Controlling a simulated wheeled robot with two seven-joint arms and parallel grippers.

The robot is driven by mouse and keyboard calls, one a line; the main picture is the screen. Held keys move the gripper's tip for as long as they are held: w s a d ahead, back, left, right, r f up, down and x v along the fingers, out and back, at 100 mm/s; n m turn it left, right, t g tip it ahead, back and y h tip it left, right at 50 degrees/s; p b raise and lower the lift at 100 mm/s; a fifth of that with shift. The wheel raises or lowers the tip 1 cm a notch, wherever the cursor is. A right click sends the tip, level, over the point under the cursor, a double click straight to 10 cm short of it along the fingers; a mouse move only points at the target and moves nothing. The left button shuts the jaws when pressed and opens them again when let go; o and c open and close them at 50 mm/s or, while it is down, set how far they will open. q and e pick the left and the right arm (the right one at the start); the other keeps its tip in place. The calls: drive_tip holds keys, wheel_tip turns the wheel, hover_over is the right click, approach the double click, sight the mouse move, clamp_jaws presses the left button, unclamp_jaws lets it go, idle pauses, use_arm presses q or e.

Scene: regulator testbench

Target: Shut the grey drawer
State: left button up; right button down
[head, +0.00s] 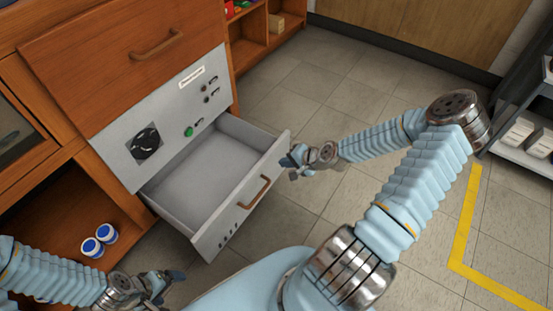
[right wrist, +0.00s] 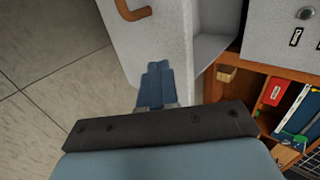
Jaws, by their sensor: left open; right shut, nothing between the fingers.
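The grey drawer (head: 203,172) stands pulled out of the grey panel unit and looks empty inside. Its front (head: 240,205) carries a brown handle (head: 255,193); the front (right wrist: 150,40) and handle (right wrist: 132,12) also show in the right wrist view. My right gripper (head: 290,160) is shut and empty at the drawer front's far right end, beyond the handle. In the right wrist view its closed fingers (right wrist: 156,75) lie over the drawer front; I cannot tell whether they touch it. My left gripper (head: 170,287) is open and empty, low and left of the drawer front.
Above the drawer, the panel has a black dial (head: 145,142) and a green button (head: 188,131). Blue-and-white jars (head: 93,246) stand on the lower shelf. A wooden drawer (head: 130,60) is above. Open tiled floor (head: 345,75) lies to the right, with a shelf rack (head: 525,140) beyond.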

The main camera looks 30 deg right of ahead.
sight(269, 158)
drive_tip(key=shift+w+a, duration=0.3)
drive_tip(key=shift+w, duration=0.35)
drive_tip(key=shift+w+a, duration=0.25)
drive_tip(key=shift+w, duration=0.35)
use_arm(q)
drive_tip(key=shift+f, duration=0.1)
use_arm(e)
drive_tip(key=shift+w+a, duration=0.2)
drive_tip(key=shift+w, duration=0.35)
